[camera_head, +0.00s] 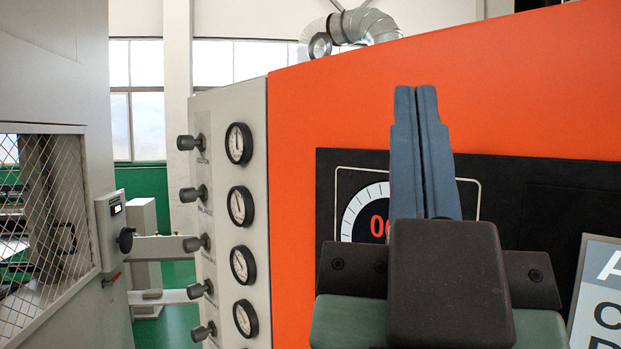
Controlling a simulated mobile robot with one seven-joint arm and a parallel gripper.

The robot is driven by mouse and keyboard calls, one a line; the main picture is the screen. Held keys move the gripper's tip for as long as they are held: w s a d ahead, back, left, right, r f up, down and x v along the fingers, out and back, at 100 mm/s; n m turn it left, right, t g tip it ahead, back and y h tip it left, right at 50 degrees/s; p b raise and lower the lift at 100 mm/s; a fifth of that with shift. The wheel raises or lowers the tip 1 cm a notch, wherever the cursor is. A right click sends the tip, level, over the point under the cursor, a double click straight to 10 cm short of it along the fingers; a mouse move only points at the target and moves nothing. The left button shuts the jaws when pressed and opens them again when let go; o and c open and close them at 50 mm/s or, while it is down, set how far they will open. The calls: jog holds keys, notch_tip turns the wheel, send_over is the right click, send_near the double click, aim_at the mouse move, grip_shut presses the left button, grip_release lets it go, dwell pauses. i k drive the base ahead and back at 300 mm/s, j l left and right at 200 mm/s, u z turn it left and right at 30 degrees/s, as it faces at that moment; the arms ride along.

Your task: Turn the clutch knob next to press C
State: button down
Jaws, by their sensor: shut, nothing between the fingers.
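My gripper (415,92) is shut and empty, its two blue-grey fingers together and pointing up in front of the orange machine (330,105). Behind the fingers is a black panel (334,190) with a white-ticked dial (357,212) and red digits, partly hidden by the gripper. Several dark knobs, one of them at the top (191,142), stick out from the left side of a grey gauge cabinet (228,290). A dark knob (126,240) also sits on a small grey box (112,228) at left. No readable label tells which knob is the clutch knob or which machine is press C.
Round gauges (239,143) line the cabinet's face. A partly cut-off sign (600,290) is at lower right. A gap with green floor (172,328) lies between machine and cabinet.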

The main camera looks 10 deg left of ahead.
aim_at(184, 142)
jog(key=i+j, duration=0.25)
jog(key=j, duration=0.2)
jog(key=i+j+u, duration=0.1)
jog(key=i+j, duration=0.2)
jog(key=j, duration=0.2)
jog(key=i+j, duration=0.25)
jog(key=j, duration=0.2)
jog(key=i+j, duration=0.3)
jog(key=j, duration=0.15)
jog(key=u, duration=0.05)
